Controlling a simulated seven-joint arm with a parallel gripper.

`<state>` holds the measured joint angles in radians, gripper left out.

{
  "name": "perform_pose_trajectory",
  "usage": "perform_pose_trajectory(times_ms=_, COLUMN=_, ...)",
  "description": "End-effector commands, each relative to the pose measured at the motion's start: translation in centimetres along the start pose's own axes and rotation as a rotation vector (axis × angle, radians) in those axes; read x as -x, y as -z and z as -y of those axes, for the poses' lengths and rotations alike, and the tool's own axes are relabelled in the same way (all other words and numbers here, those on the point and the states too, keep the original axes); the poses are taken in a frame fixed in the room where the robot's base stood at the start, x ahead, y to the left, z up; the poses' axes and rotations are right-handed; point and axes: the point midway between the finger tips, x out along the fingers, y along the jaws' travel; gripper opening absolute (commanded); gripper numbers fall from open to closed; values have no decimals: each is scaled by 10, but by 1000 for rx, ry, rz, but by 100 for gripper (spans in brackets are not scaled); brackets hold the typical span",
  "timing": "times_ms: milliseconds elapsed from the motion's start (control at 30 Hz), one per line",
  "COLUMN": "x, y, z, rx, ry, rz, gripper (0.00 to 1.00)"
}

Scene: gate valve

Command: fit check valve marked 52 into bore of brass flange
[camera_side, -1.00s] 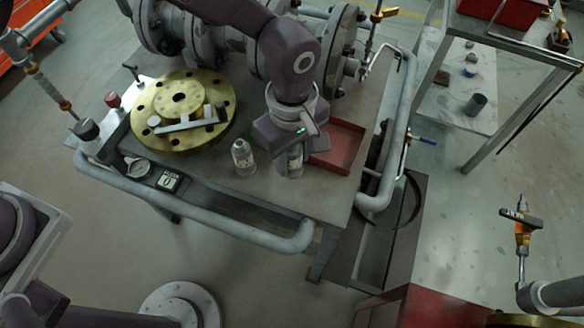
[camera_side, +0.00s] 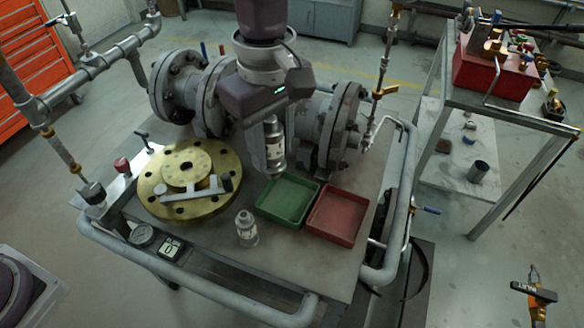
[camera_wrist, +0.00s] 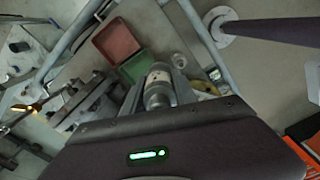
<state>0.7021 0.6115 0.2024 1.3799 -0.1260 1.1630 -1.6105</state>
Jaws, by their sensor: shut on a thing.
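My gripper (camera_side: 273,150) is shut on a silver cylindrical check valve (camera_side: 274,146) with a pale label, held upright above the bench. The held valve also shows between the fingers in the wrist view (camera_wrist: 158,86); its marking is too small to read. A second, similar valve (camera_side: 246,229) stands upright on the bench near its front edge, its number also unreadable. The brass flange (camera_side: 165,205) lies flat at the left of the bench, with a raised hub, a central bore (camera_side: 187,166) and a ring of bolt holes. A grey bar (camera_side: 196,192) lies across its front part. My gripper is right of the flange and higher.
A green tray (camera_side: 287,199) and a red tray (camera_side: 336,213) sit side by side, empty, right of the standing valve. Large flanged grey pipework (camera_side: 335,125) runs along the back. A gauge (camera_side: 142,235) and a small display (camera_side: 171,249) stand at the front left.

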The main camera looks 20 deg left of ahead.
Motion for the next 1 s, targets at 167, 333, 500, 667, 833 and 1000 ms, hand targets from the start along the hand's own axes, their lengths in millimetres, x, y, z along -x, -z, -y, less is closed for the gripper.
perform_pose_trajectory(times_ms=167, x=1, y=65, z=3, rx=110, ry=-2, rz=0, gripper=0)
perform_pose_trajectory(times_ms=333, x=1, y=139, z=20, rx=240, ry=-1, rz=0, gripper=0)
perform_pose_trajectory(times_ms=500, x=0, y=192, z=44, rx=341, ry=-1, rz=0, gripper=0)
perform_pose_trajectory(times_ms=667, x=0, y=221, z=61, rx=402, ry=-2, rz=1, gripper=0)
perform_pose_trajectory(times_ms=833, x=-18, y=232, z=68, rx=425, ry=2, rz=1, gripper=0)
perform_pose_trajectory(times_ms=1000, x=-43, y=231, z=68, rx=424, ry=2, rz=1, gripper=0)
